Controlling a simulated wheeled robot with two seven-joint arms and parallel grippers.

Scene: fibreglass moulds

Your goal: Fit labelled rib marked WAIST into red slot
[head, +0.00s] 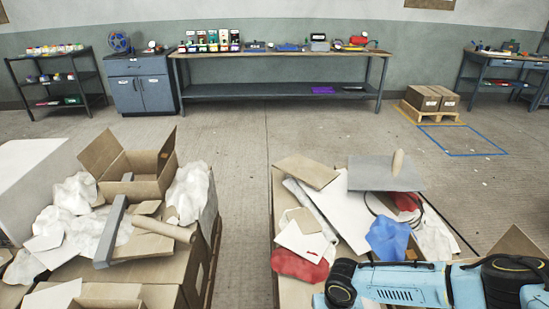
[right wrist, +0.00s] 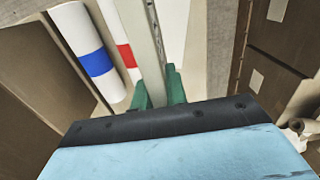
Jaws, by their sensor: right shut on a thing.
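In the right wrist view my right gripper (right wrist: 160,86) has green fingers shut on a long, narrow pale grey strip (right wrist: 141,34). The strip runs away from the fingers to the top edge of the view. I cannot read any label on it, so I cannot tell if it is the rib marked WAIST. A white piece with a red band (right wrist: 125,55) lies close left of the strip. I cannot make out a red slot. In the head view my right arm comes in from the right, and its gripper is hidden. My left gripper is not in view.
A white roll with a blue band (right wrist: 96,62) lies farther left in the wrist view. In the head view, an open carton (head: 135,165) stands on the left pile. The right pile holds a grey board (head: 372,178) and blue cloth (head: 388,238). Bare floor separates the piles.

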